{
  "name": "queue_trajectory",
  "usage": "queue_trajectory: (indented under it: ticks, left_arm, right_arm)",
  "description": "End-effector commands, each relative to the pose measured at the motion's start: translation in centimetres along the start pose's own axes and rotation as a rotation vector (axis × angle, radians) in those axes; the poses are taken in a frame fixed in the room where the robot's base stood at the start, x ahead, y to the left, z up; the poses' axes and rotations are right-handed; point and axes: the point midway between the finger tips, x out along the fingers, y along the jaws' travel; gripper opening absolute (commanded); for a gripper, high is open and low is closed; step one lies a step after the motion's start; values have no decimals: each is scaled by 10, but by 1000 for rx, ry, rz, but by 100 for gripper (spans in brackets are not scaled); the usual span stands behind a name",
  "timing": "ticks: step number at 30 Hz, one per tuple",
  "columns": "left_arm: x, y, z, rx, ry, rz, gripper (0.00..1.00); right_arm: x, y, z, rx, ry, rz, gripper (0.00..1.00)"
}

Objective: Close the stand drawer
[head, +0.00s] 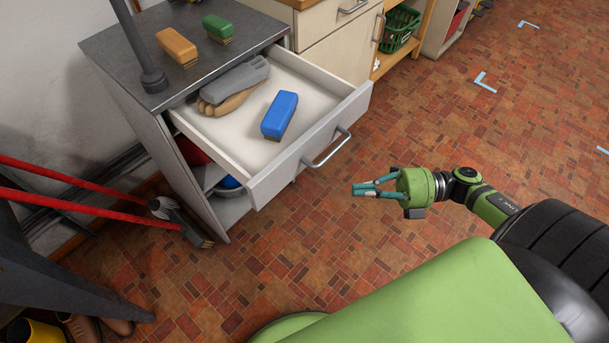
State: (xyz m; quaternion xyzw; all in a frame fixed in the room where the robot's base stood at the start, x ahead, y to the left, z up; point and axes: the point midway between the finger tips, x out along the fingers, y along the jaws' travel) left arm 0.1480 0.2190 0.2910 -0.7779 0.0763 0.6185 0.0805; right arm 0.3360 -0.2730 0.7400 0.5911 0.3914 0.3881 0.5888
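The stand (110,50) is a grey cabinet with a dark top against the wall. Its white drawer (315,152) is pulled well out, with a metal bar handle (327,150) on its front. A blue brush (280,114) and a pair of grey and tan gloves (235,85) lie in the drawer. My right gripper (364,189) is in front and to the right of the drawer, apart from the handle, and points left. Its teal fingers look slightly apart, with nothing between them. My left gripper is not in the picture.
An orange brush (177,46) and a green brush (218,28) sit on the stand's top beside a dark post. Red-handled tools (75,180) lean at the left. A green basket (399,28) stands on a shelf beyond. The tiled floor before the drawer is clear.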

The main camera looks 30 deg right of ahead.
Motion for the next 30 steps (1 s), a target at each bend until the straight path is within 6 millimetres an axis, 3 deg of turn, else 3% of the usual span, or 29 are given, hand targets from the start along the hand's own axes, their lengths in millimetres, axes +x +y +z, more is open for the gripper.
queue_trajectory:
  ticks: [5, 18, 24, 30]
  left_arm:
    - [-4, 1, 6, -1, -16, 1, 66]
    - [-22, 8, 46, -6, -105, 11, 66]
    - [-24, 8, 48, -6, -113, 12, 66]
    - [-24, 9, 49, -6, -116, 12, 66]
  right_arm:
    - [17, 5, -2, -11, 17, 4, 0]
    - [106, 5, 2, -10, 9, 6, 0]
    - [123, 3, 20, -7, 9, 3, 0]
    - [128, 3, 25, -6, 10, 2, 0]
